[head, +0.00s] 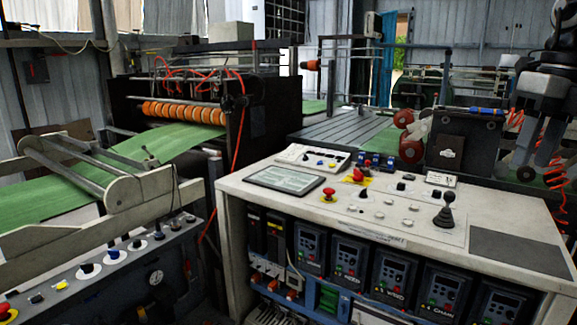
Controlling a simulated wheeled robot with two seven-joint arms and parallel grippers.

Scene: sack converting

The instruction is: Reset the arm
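My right gripper (541,150) hangs at the upper right of the head view, fingers pointing down. It shows a gap between its fingers, with nothing held in it. It is in front of the machinery behind the right end of the control desk (235,187), apart from the desk top as far as I can see. My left gripper is not in the view. The desk carries a flat screen (285,180), a red stop button (329,194), several small knobs and a black joystick (445,211).
Drive units with keypads (363,270) fill the desk's front. Green sheet (150,147) runs through orange rollers (185,112). Orange coiled hoses (555,175) hang near my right gripper.

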